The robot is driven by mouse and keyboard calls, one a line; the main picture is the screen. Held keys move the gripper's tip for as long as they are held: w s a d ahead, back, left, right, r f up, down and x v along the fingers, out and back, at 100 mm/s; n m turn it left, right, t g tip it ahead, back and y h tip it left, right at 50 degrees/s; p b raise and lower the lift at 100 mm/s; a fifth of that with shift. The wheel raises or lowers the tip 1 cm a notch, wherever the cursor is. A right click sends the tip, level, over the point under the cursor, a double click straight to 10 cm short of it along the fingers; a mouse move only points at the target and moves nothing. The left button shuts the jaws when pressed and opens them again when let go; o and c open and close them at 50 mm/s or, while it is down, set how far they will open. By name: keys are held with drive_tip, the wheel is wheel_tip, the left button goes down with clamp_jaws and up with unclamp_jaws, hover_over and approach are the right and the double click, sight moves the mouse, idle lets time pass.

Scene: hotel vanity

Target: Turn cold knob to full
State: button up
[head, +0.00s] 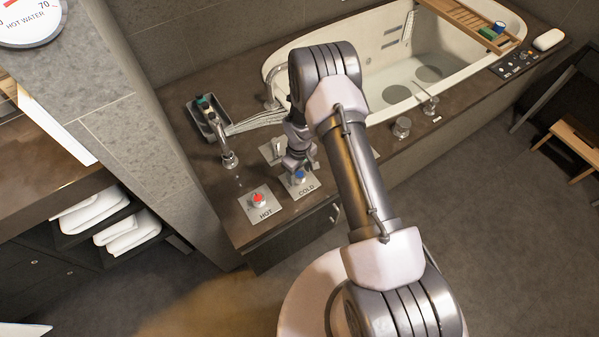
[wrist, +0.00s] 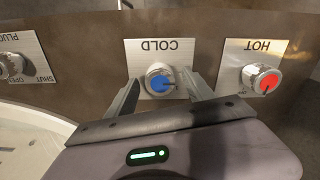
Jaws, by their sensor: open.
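The cold knob (wrist: 160,82) has a blue cap with a dark pointer mark and sits on a square metal plate (wrist: 141,52) labelled COLD. In the head view the cold knob (head: 299,177) shows just below the end of my arm. My gripper (wrist: 162,96) is open, with one finger on each side of the cold knob in the wrist view. I cannot tell whether the fingers touch it. In the head view my gripper is mostly hidden behind my own arm links.
The hot knob (wrist: 263,80), red-capped, is close beside the cold one. A PLUG knob (wrist: 12,66) is on the other side. A faucet (head: 228,155), a small tray (head: 207,122) and the bathtub (head: 460,72) are around. A grey pillar (head: 120,110) stands left.

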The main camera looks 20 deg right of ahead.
wheel_tip(320, 180, up, 17)
drive_tip(key=p, duration=0.6)
drive_tip(key=shift+r, duration=0.2)
wheel_tip(320, 180, up, 8)
drive_tip(key=f+m, duration=0.1)
hover_over(300, 174)
drive_tip(key=s+a+r+m+t, duration=0.1)
drive_tip(key=s+r+m+t, duration=0.3)
drive_tip(key=r, duration=1.3)
drive_tip(key=s+a+r+m, duration=0.1)
drive_tip(key=s+r, duration=0.2)
drive_tip(key=s, duration=0.4)
drive_tip(key=s+a+r+m+t+y, duration=0.1)
drive_tip(key=s+r+m, duration=0.1)
drive_tip(key=s+r, duration=0.2)
drive_tip(key=s+a+r+m+y, duration=0.1)
drive_tip(key=s+r, duration=0.3)
drive_tip(key=s, duration=0.6)
drive_tip(key=shift+r+m+t, duration=0.2)
drive_tip(key=shift+m+t, duration=0.2)
drive_tip(key=shift+m, duration=0.3)
